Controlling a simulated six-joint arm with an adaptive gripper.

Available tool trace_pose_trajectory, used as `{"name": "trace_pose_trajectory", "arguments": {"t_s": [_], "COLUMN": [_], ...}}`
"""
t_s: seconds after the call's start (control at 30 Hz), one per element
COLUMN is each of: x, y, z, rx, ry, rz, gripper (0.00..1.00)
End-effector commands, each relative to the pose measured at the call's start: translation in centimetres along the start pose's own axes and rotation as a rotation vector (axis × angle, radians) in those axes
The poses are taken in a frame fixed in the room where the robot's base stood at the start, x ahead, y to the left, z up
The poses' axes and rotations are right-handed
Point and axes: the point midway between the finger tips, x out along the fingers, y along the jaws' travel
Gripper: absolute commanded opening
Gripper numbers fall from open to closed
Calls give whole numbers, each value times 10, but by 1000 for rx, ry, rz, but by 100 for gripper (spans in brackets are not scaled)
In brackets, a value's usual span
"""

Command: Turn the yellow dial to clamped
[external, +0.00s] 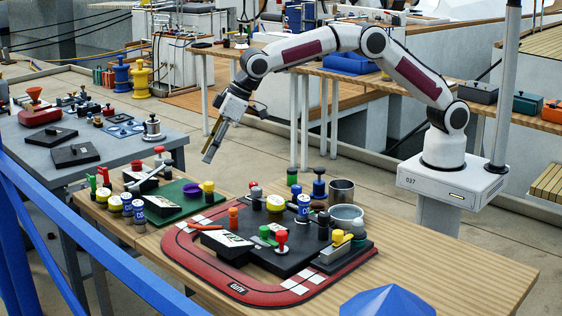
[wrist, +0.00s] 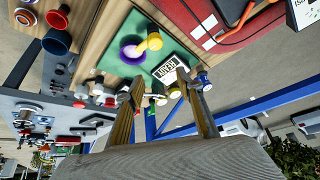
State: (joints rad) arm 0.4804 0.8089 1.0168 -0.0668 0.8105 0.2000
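A yellow knob (external: 208,188) stands upright on the green board (external: 176,213), right of a purple ring (external: 192,190). In the wrist view, the yellow knob (wrist: 152,42) sits beside the purple ring (wrist: 131,50). Other yellow-topped parts are on the black board, including a yellow knob (external: 338,237) at its right; I cannot tell which is the dial, and no clamped mark is readable. My gripper (external: 208,156) hangs in the air above and behind the green board, touching nothing. In the wrist view its two fingers (wrist: 160,78) are apart with nothing held between them.
A red track-shaped mat (external: 200,263) surrounds the black board with several coloured pegs and knobs. Metal cups (external: 342,190) stand behind it. A blue rail (external: 90,240) runs along the left, and a blue peaked object (external: 388,302) is at front. The table's right end is clear.

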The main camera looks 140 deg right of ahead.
Motion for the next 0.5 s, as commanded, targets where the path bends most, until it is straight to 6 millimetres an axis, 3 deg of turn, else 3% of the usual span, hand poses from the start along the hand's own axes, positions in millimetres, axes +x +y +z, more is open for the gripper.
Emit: {"name": "trace_pose_trajectory", "arguments": {"t_s": [0.2, 0.5], "x": [-2, -2], "y": [0, 0], "z": [30, 31], "rx": [-60, -85], "ry": [-114, -118], "rz": [-6, -5], "gripper": [37, 37]}}
